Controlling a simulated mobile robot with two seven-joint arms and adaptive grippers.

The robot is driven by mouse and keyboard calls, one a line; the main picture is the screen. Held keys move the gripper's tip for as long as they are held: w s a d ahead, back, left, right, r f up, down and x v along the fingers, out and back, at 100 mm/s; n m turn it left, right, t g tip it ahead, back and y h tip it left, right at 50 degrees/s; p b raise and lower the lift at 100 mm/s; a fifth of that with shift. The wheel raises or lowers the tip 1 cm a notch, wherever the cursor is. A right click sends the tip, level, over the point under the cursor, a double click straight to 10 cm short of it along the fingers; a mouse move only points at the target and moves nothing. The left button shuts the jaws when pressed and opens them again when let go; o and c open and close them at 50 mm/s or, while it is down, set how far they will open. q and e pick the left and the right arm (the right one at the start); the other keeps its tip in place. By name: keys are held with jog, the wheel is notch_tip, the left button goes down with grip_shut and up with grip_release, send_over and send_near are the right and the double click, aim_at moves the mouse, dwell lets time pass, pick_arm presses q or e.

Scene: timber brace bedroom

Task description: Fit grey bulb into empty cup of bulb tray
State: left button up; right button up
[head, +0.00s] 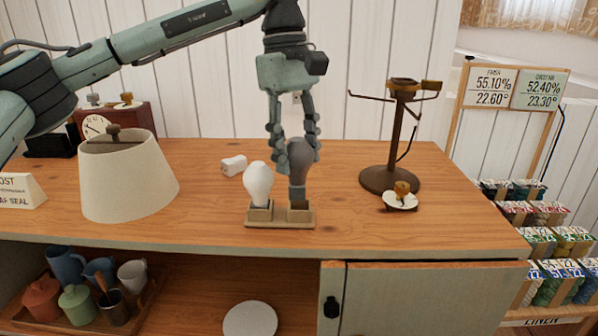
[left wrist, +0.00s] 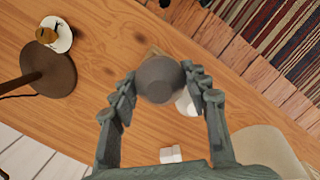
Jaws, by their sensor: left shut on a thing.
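The grey bulb (head: 300,160) is upright between the fingers of my left gripper (head: 296,148), which is shut on its round glass. The bulb's lower end is at the right cup of the wooden bulb tray (head: 262,223); I cannot tell whether it is seated or just above. A white bulb (head: 258,181) stands upright in the tray's left cup. In the left wrist view the grey bulb (left wrist: 160,80) lies between the fingertips of the left gripper (left wrist: 165,84) and hides most of the tray. Part of the white bulb (left wrist: 187,104) shows beside it. My right gripper is not in view.
A lampshade (head: 125,180) stands to the left. A brown lamp stand (head: 390,180) and a small white disc with a brass fitting (head: 400,199) are to the right. A small white block (head: 233,165) lies behind the tray. The tabletop is clear around the tray.

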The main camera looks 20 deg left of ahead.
aim_at(299, 175)
pick_arm(q)
jog(key=shift+w+f, duration=0.45)
jog(key=shift+w, duration=0.3)
notch_tip(299, 175, down, 4)
jog(key=shift+a+f, duration=0.1)
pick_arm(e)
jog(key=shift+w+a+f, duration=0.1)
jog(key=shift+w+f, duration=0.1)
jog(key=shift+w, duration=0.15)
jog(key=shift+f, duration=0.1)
pick_arm(q)
jog(key=o, duration=1.1)
jog(key=shift+o, duration=0.2)
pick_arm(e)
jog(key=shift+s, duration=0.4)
